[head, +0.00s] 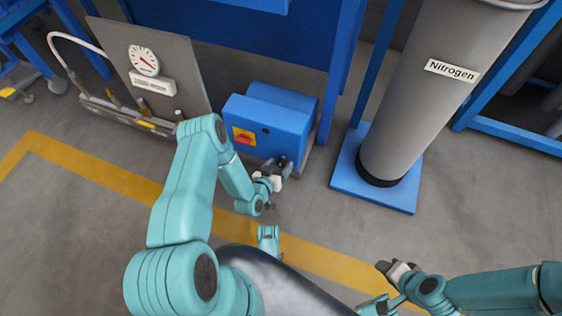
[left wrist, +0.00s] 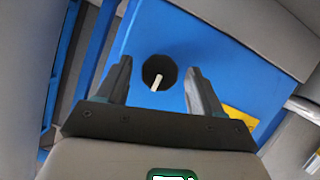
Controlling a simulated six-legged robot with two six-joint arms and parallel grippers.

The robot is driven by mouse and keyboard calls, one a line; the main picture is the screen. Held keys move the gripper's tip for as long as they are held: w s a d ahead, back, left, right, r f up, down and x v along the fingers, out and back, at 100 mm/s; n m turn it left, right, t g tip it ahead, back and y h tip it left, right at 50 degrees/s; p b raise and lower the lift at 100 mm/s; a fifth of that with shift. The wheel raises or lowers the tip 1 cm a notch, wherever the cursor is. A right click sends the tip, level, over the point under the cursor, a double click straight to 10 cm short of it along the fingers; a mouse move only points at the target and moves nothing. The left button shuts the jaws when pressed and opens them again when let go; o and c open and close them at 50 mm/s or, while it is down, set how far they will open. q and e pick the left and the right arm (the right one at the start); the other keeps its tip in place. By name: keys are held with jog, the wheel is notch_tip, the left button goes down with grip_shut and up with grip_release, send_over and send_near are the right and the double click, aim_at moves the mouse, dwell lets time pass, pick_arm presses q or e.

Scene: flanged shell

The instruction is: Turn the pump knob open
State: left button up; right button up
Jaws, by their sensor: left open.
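In the left wrist view, the pump knob (left wrist: 153,66) is a round black disc with a white pointer bar, set on the blue face (left wrist: 200,45). My left gripper (head: 279,168) is at the lower right of the pump front. It is open and empty, and in the left wrist view its two fingers stand either side of the knob; I cannot tell whether they touch it. In the head view I cannot make out the knob clearly. My right gripper (head: 392,267) is low at the right, away from the pump.
A grey nitrogen cylinder (head: 430,95) stands on a blue base plate (head: 400,192) right of the pump. A grey panel with a gauge (head: 144,61) and hoses stands to the left. Blue frame posts rise behind. A yellow line (head: 110,180) crosses the open floor.

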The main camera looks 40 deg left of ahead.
pick_arm(q)
jog(key=shift+w, duration=0.1)
dwell(0.3)
jog(key=c, duration=1.1)
jog(key=shift+o, duration=0.2)
jog(key=n+t+h, duration=0.1)
jog(key=n, duration=0.3)
jog(key=n+t+h, duration=0.1)
jog(key=n+t, duration=0.1)
jog(key=n, duration=0.3)
jog(key=n+t+h, duration=0.2)
jog(key=n, duration=0.3)
jog(key=shift+a+f, duration=0.3)
jog(key=shift+f, duration=0.1)
jog(key=shift+t, duration=0.3)
